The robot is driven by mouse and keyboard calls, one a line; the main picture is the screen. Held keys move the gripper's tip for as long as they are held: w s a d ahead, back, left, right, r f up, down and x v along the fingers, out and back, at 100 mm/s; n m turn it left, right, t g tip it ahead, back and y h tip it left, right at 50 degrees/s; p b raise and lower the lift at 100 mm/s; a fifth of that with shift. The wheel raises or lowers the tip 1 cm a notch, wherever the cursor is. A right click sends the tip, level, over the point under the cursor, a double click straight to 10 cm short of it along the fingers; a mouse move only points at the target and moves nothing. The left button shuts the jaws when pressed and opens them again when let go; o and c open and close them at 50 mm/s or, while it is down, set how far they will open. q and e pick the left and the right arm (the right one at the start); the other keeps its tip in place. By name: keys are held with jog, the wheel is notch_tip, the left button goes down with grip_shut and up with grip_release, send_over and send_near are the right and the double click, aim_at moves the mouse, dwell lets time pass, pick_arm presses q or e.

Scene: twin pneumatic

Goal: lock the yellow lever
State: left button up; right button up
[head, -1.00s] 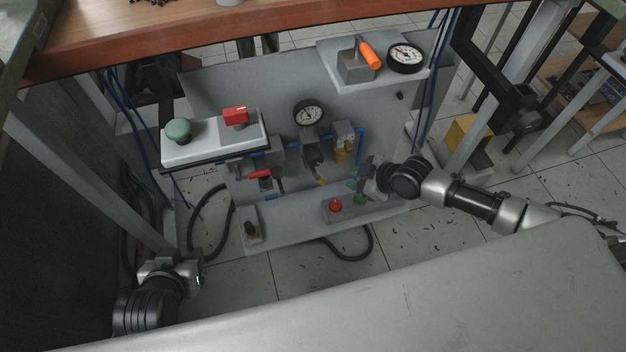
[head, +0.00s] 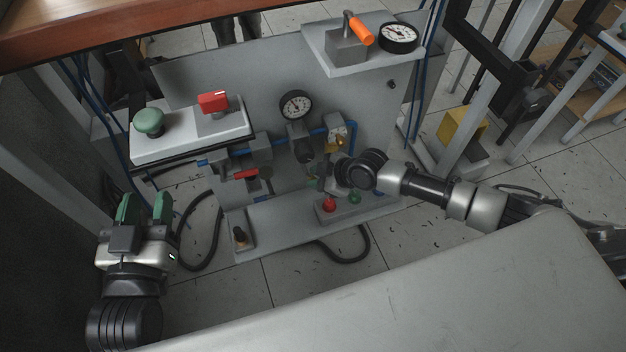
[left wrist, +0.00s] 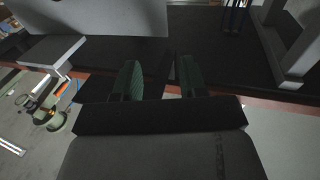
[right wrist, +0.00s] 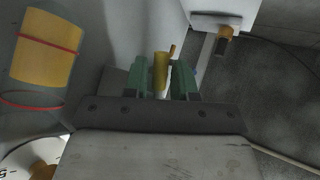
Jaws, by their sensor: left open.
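The yellow lever (right wrist: 160,72) shows in the right wrist view as a short yellow handle between the green fingers of my right gripper (right wrist: 160,80). Whether the fingers press on it is not clear. In the head view my right gripper (head: 324,177) is at the lower middle of the grey panel, and the lever cannot be made out there. My left gripper (head: 143,207) is open and empty, left of the panel and apart from it. It also shows open in the left wrist view (left wrist: 160,78).
The grey panel (head: 200,85) carries a gauge (head: 295,104), a red-handled valve (head: 245,175) and a yellow bowl (right wrist: 48,50) near my right gripper. A red button (head: 329,205) sits below. A shelf with a green knob (head: 149,122) and red switch (head: 213,101) juts out left.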

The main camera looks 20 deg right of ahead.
pick_arm(q)
jog(key=shift+d+r+t, duration=0.15)
jog(key=shift+r+t, duration=0.65)
jog(key=shift+r, duration=0.1)
pick_arm(e)
jog(key=shift+x, duration=0.8)
grip_shut()
pick_arm(q)
jog(key=shift+s+h+b, duration=0.1)
jog(key=shift+h+b, duration=0.2)
